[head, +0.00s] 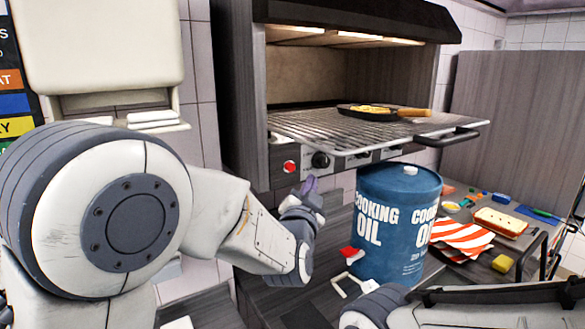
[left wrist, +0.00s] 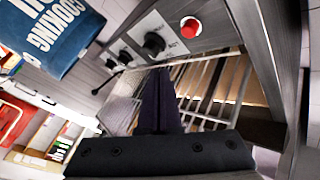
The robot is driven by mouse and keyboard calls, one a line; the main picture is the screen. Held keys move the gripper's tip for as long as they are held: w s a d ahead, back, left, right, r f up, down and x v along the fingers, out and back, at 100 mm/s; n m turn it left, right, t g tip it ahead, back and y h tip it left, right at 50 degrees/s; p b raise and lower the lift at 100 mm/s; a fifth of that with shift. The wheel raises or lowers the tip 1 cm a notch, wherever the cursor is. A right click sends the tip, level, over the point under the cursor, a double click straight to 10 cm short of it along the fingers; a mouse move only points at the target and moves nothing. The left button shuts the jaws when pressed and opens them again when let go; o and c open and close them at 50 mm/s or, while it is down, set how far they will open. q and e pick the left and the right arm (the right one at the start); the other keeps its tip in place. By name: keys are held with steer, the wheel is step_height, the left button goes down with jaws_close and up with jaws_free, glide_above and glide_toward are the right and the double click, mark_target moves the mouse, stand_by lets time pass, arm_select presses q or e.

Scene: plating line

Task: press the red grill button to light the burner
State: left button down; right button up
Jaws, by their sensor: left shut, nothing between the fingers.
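The red grill button (head: 290,167) sits on the grey front panel below the grill, left of a black knob (head: 320,160). My left gripper (head: 311,184) is just below the panel, a little right of the button and apart from it in the head view. Its dark purple fingers are closed together and empty. In the left wrist view the red button (left wrist: 190,27) shows above and right of the fingertips of my left gripper (left wrist: 160,72). Part of my right arm shows at the bottom right of the head view; its fingers cannot be made out.
A grill rack (head: 350,130) holds a pan (head: 352,111) with yellow food. A blue cooking oil drum (head: 398,230) stands right of my left gripper. A counter to the right carries a red-striped cloth (head: 462,238) and a tray (head: 502,222) with bread.

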mark_target(290, 167)
arm_select(q)
steer(key=shift+w+a, duration=0.75)
steer(key=shift+w, duration=0.35)
steer(key=shift+w+a, duration=0.75)
steer(key=shift+w, duration=0.3)
steer(key=shift+b, duration=0.35)
steer(key=shift+w+a, duration=0.25)
steer(key=shift+w, duration=0.05)
